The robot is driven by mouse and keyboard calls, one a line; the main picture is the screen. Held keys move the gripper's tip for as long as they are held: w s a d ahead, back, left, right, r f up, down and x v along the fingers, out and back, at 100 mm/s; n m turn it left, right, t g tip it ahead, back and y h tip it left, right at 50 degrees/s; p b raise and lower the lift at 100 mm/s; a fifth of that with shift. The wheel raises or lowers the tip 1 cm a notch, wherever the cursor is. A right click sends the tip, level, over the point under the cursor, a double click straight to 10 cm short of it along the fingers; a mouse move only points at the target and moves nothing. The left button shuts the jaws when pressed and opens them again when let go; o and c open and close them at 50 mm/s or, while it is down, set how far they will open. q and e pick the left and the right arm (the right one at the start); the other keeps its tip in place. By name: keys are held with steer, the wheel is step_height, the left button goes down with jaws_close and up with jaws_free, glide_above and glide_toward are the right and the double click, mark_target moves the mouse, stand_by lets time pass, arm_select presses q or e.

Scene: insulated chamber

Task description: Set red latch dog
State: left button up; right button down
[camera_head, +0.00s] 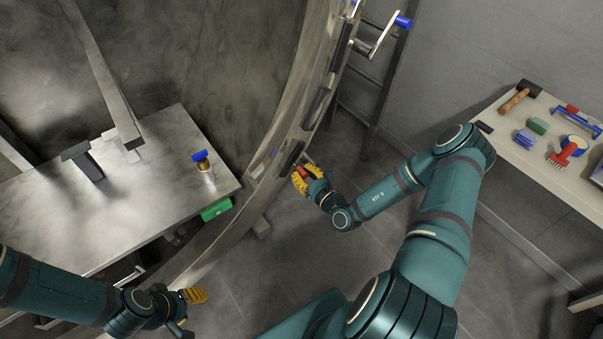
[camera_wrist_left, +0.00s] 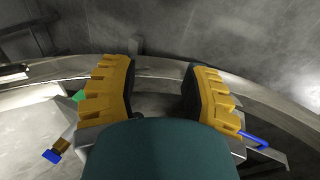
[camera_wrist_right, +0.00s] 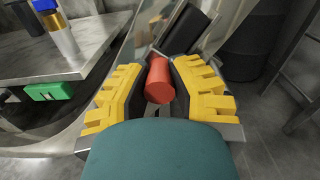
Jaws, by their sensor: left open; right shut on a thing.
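The red latch dog shows as a red cylindrical handle (camera_wrist_right: 158,80) in the right wrist view, between my right gripper's yellow fingers. In the head view a small bit of its red (camera_head: 303,171) shows at the chamber's curved rim. My right gripper (camera_head: 308,180) is shut on this handle, at the rim's lower part; its fingers also show in the right wrist view (camera_wrist_right: 158,95). The handle's base is hidden. My left gripper (camera_head: 190,304) is open and empty at the lower left, apart from the latch; its spread fingers show in the left wrist view (camera_wrist_left: 160,95).
The curved metal rim (camera_head: 285,120) carries several dark blocks. A metal table (camera_head: 120,215) stands at left with a blue-capped fitting (camera_head: 203,160) and a green part (camera_head: 216,209). A ladder (camera_head: 380,85) leans behind. A tool bench (camera_head: 560,175) is at right.

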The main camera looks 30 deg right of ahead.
arm_select(q)
step_height(320, 180, up, 5)
steer(key=w+p, duration=0.2)
steer(key=p, duration=0.3)
arm_select(e)
steer(key=d+r+m, duration=0.4)
steer(key=d+m, duration=0.5)
steer(key=m, duration=0.2)
arm_select(q)
steer(key=shift+s+f+b, duration=0.25)
steer(key=shift+f+b, duration=0.35)
steer(key=shift+b, duration=0.05)
steer(key=shift+s+f+b, duration=0.3)
steer(key=shift+f+b, duration=0.35)
steer(key=shift+b, duration=0.05)
steer(key=shift+s+f+b, duration=0.25)
steer(key=shift+f+b, duration=0.35)
steer(key=shift+b, duration=0.05)
arm_select(e)
steer(key=w+d+f+m, duration=0.1)
steer(key=d+f+m, duration=0.4)
steer(key=m, duration=0.5)
steer(key=shift+w+d+m+h, duration=0.15)
steer(key=shift+d+m+h, duration=0.15)
steer(key=shift+d, duration=0.95)
steer(key=shift+f, duration=0.1)
